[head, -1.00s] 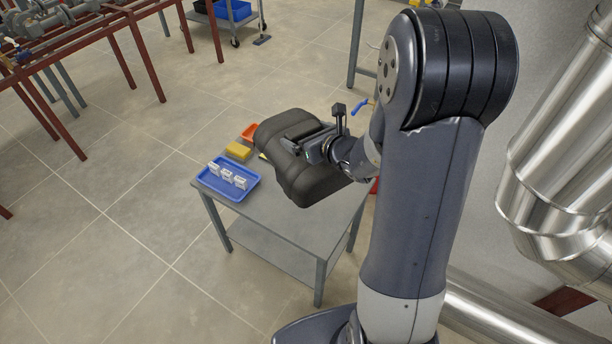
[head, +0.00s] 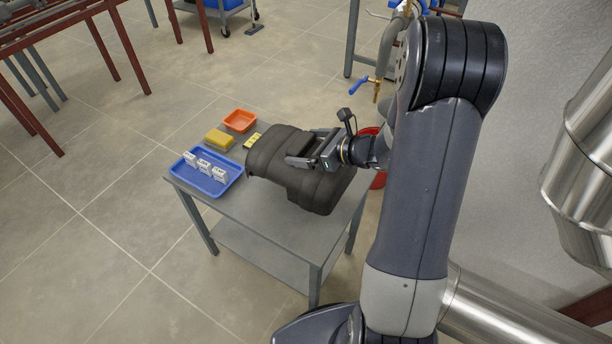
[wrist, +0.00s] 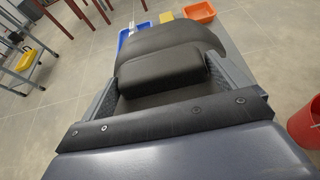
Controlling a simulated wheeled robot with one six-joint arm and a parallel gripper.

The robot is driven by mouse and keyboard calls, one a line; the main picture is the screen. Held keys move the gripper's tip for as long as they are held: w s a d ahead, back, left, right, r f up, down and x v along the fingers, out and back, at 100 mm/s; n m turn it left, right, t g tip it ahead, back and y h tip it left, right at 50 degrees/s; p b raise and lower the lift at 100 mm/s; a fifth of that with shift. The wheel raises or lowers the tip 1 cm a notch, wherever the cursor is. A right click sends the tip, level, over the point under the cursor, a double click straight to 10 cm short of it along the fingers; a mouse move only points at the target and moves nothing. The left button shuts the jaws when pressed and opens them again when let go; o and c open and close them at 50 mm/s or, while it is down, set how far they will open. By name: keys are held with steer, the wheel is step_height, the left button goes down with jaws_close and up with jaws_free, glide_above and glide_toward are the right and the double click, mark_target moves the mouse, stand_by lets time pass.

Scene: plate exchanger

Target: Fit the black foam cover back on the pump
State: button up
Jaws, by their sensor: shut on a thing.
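The black foam cover (head: 318,195) is a bulky dark padded shell over the right part of the grey table. I cannot tell whether it rests on the tabletop or hangs just above it. My gripper (head: 300,158) is shut on a raised part of the cover's top. In the wrist view the cover (wrist: 170,45) sits between my two finger pads, and its underside is hidden. I cannot make out the pump in these frames.
The grey table (head: 240,215) carries a blue tray (head: 188,182) with white boxes, a yellow sponge-like block (head: 218,138), an orange tray (head: 240,121) and a small yellow piece (head: 253,141). A red bucket (wrist: 305,125) stands beside it. A blue-handled valve (head: 366,86) and shiny pipes (head: 580,190) are at right.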

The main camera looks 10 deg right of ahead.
mark_target(346, 170)
step_height(346, 170, down, 7)
steer(key=b, duration=0.1)
stand_by(0.3)
steer(key=shift+f+b, duration=0.15)
steer(key=shift+b, duration=0.25)
steer(key=o, duration=1.1)
steer(key=p+v, duration=0.2)
steer(key=v, duration=1)
